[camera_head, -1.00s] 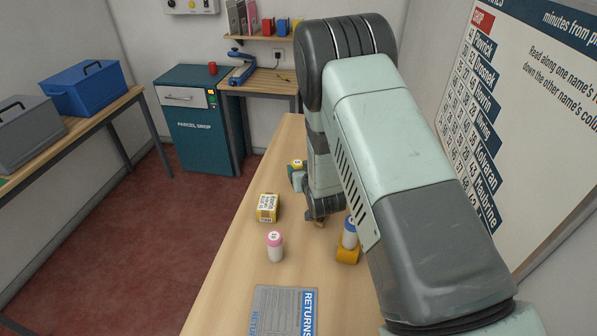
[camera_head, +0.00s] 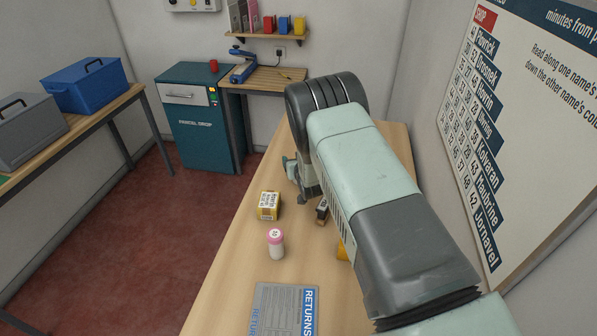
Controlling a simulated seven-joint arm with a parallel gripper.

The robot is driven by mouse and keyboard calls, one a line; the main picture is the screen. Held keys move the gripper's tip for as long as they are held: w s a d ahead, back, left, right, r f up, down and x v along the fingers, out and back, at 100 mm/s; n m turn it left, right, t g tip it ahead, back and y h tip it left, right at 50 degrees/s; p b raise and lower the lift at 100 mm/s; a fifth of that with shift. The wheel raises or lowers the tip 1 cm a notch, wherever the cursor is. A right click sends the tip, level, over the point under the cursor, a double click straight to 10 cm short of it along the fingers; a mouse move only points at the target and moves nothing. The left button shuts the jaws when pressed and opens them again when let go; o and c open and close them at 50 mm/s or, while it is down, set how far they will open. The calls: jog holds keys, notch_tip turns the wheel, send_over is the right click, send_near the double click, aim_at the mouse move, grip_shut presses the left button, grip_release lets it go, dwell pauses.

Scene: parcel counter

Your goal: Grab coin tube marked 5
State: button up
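A white coin tube with a pink cap (camera_head: 276,243) stands upright on the near part of the counter (camera_head: 235,270). The mark on its cap is too small to read surely. A yellow-topped tube and a blue-capped tube seen earlier are now hidden behind my arm. No mark 5 can be read. My gripper (camera_head: 297,182) is over the counter's far part, beyond the yellow box. Its fingers are mostly covered by my wrist, so I cannot tell whether it is open or holds anything.
A small yellow box (camera_head: 268,206) stands left of my arm. A small dark object (camera_head: 322,211) lies beside it, and an orange-yellow piece (camera_head: 342,251) shows partly under my arm. A grey returns sheet (camera_head: 285,309) lies at the front. The counter's left strip is clear.

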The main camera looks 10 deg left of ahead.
jog(key=shift+w, duration=0.1)
jog(key=c, duration=1.2)
jog(key=shift+r, duration=0.1)
